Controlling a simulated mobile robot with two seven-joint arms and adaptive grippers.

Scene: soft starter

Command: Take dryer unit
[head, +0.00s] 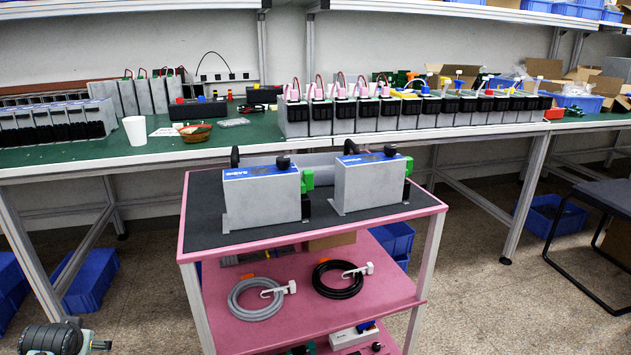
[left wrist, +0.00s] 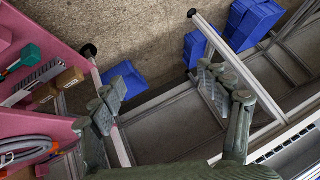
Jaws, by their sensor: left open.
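Two grey box units with blue top labels, black knobs and green connectors stand upright on the dark mat of a pink cart (head: 310,241): the left unit (head: 261,198) and the right unit (head: 368,184). I cannot tell from the labels which is the dryer unit. Part of my left arm shows at the bottom left of the head view, low and well apart from both units. In the left wrist view my left gripper (left wrist: 160,92) is open and empty, its fingers spread beside the cart's edge (left wrist: 62,50). My right gripper is not in view.
A green workbench (head: 250,137) behind the cart holds rows of similar units, a white cup (head: 135,130) and boxes. Coiled grey (head: 262,299) and black (head: 337,279) cables lie on the cart's lower shelf.

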